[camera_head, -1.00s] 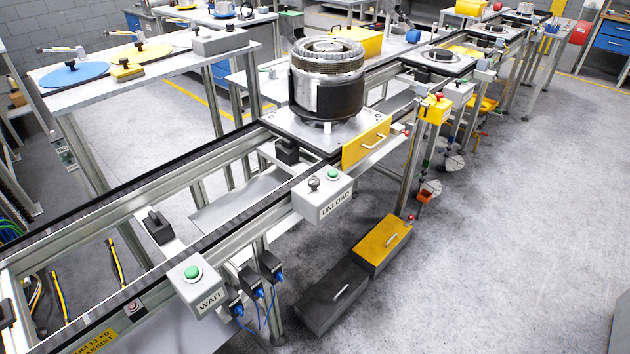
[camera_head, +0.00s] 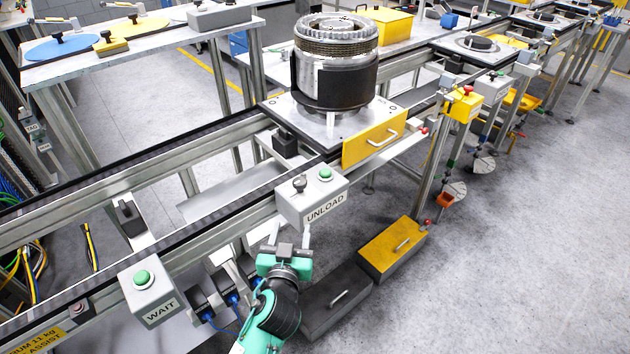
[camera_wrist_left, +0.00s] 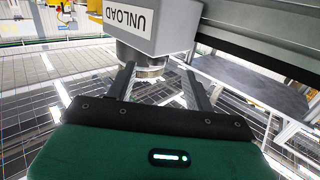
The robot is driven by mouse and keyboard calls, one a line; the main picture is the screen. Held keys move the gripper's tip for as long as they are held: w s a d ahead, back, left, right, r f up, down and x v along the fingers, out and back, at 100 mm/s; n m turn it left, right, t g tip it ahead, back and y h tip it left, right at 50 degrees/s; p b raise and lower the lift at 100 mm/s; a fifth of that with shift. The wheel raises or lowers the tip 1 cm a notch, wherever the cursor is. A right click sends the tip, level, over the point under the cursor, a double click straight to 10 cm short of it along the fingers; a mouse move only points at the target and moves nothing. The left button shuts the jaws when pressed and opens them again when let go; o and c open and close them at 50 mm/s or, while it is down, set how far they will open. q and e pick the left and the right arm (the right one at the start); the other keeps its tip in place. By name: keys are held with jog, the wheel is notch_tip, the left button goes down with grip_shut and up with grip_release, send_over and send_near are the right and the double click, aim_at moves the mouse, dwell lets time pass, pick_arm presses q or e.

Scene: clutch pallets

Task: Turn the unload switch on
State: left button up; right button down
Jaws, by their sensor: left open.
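The unload box (camera_head: 312,199) is a light grey box labelled UNLOAD on the conveyor's front rail. On its top are a dark rotary switch knob (camera_head: 299,184) and a green button (camera_head: 325,174). My left gripper (camera_head: 291,238) is open and empty, its two fingers pointing up just below and in front of the box. In the left wrist view the box (camera_wrist_left: 150,24) appears upside down beyond the open fingers (camera_wrist_left: 160,84). The knob cannot be made out for certain there. My right gripper is in neither current view.
A pallet (camera_head: 310,122) carrying a large clutch drum (camera_head: 335,65) sits on the conveyor behind the box. The wait box (camera_head: 152,291) is to the left. A yellow-topped box (camera_head: 391,249) and a dark box (camera_head: 338,302) lie below. Open floor is at the right.

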aim_at(299, 187)
pick_arm(q)
jog(key=shift+t, duration=0.3)
jog(key=w+r, duration=0.1)
jog(key=w, duration=0.1)
jog(key=w+d+r+p, duration=0.1)
jog(key=w, duration=0.1)
jog(key=w+r, duration=0.1)
jog(key=w, duration=0.1)
jog(key=shift+d+r+p, duration=0.2)
jog(key=shift+r+p, duration=0.05)
jog(key=shift+p, duration=0.05)
jog(key=w, duration=0.2)
jog(key=w+p, duration=0.1)
jog(key=w, duration=0.2)
jog(key=w+d, duration=0.1)
jog(key=w, duration=0.1)
jog(key=shift+w+f, duration=0.2)
jog(key=shift+w, duration=0.1)
pick_arm(e)
jog(key=shift+s+d+r, duration=0.1)
jog(key=shift+s+r, duration=0.15)
jog(key=shift+r, duration=0.35)
jog(key=shift+s+d+r, duration=0.1)
jog(key=shift+s+r, duration=0.1)
jog(key=shift+r, duration=0.35)
pick_arm(q)
jog(key=shift+c, duration=0.4)
